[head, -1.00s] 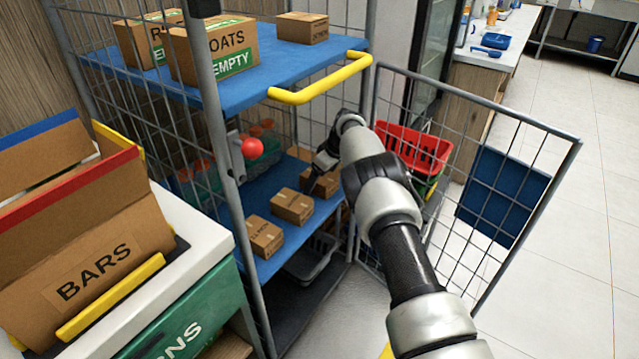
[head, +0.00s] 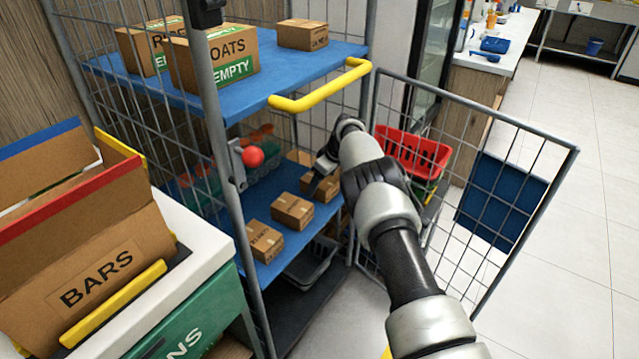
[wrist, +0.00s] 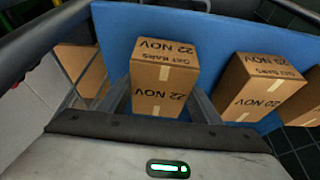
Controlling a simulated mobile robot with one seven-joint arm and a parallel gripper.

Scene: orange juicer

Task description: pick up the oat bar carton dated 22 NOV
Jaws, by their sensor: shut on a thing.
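In the wrist view a brown carton (wrist: 163,85) with upside-down print reading 22 NOV and OAT BARS sits between the two fingers of my gripper (wrist: 161,100). The fingers are shut on its sides. In the head view this carton (head: 326,189) is at the right end of the front row on the blue middle shelf (head: 277,246), partly hidden by my gripper (head: 322,172). I cannot tell whether it touches the shelf.
Two more front-row cartons, one mid-row (head: 292,211) and one nearer (head: 264,241), stand on the shelf. The cage's open mesh door (head: 480,190) is right of my arm. The upper shelf's yellow handle (head: 320,90) is above. A red basket (head: 412,150) stands behind.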

